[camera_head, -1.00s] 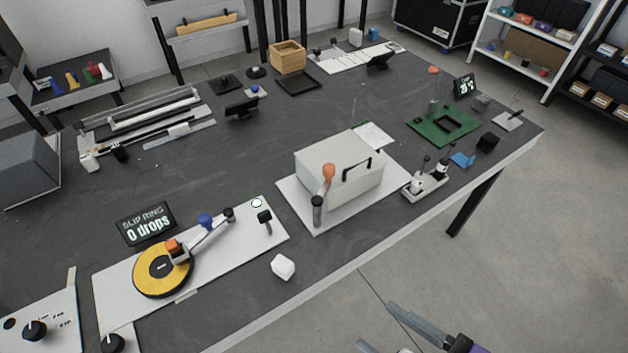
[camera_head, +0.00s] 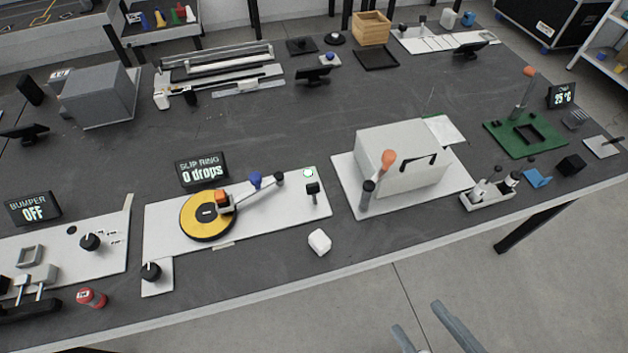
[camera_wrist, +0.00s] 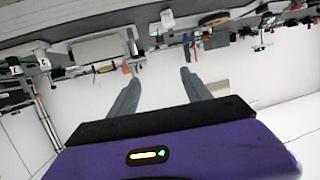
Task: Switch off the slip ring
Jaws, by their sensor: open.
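The slip ring (camera_head: 190,222) is a yellow disc with a black hub on a white plate (camera_head: 165,222). An arm with an orange block and a blue knob (camera_head: 255,180) reaches over the disc. Its display (camera_head: 203,169) reads "SLIP RING 0 drops". A black rotary knob (camera_head: 151,271) sits on the plate's front-left tab. A black-topped lever (camera_head: 313,190) stands near the plate's right end, by a small green-lit ring (camera_head: 308,173). My gripper (camera_head: 420,322) is open and empty, off the table's front edge at the bottom right. In the wrist view my gripper (camera_wrist: 158,75) points toward the distant table.
A white block (camera_head: 319,241) lies in front of the plate. A grey box with an orange-topped lever (camera_head: 388,161) stands to the right. The bumper panel (camera_head: 60,255), with a display (camera_head: 33,208) reading "OFF", is at the left, near a red cylinder (camera_head: 91,298). Floor is clear around my gripper.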

